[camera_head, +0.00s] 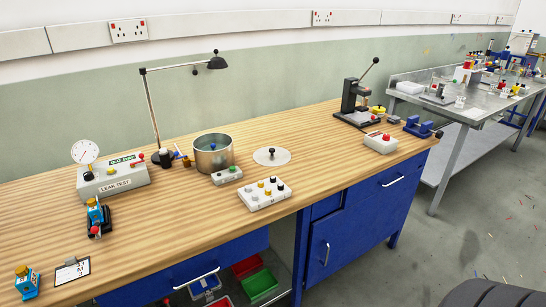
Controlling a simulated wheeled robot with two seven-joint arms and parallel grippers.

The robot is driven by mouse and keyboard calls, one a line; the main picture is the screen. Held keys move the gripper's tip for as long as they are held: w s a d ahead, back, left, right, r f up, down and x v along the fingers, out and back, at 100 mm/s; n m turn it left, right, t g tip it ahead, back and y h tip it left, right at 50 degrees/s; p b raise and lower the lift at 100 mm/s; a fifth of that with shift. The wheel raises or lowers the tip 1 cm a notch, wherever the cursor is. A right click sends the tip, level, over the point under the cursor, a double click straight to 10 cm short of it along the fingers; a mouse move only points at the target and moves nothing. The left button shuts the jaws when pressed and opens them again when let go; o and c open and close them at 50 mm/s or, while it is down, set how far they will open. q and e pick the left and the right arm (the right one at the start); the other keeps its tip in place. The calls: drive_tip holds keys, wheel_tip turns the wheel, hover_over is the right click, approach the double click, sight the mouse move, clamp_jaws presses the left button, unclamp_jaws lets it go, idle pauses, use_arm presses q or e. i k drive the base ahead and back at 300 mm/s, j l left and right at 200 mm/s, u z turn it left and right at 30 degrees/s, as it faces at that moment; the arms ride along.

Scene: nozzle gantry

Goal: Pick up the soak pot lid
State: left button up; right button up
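The soak pot lid (263,157) is a flat, light grey disc with a dark knob standing at its middle. It lies on the wooden bench top to the right of the soak pot (213,157), apart from it. The soak pot is an open metal cylinder with its mouth uncovered. Neither of my grippers shows in the head view.
A small button box (227,175) stands in front of the pot, and a larger block with coloured knobs (264,194) stands in front of the lid. A desk lamp (158,110) arches above the pot. The bench (320,140) is clear to the lid's right.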

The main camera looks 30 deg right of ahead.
sight(271, 156)
drive_tip(key=l+u, duration=0.25)
drive_tip(key=l, duration=0.45)
drive_tip(key=k+l+u, duration=0.2)
drive_tip(key=l, duration=0.45)
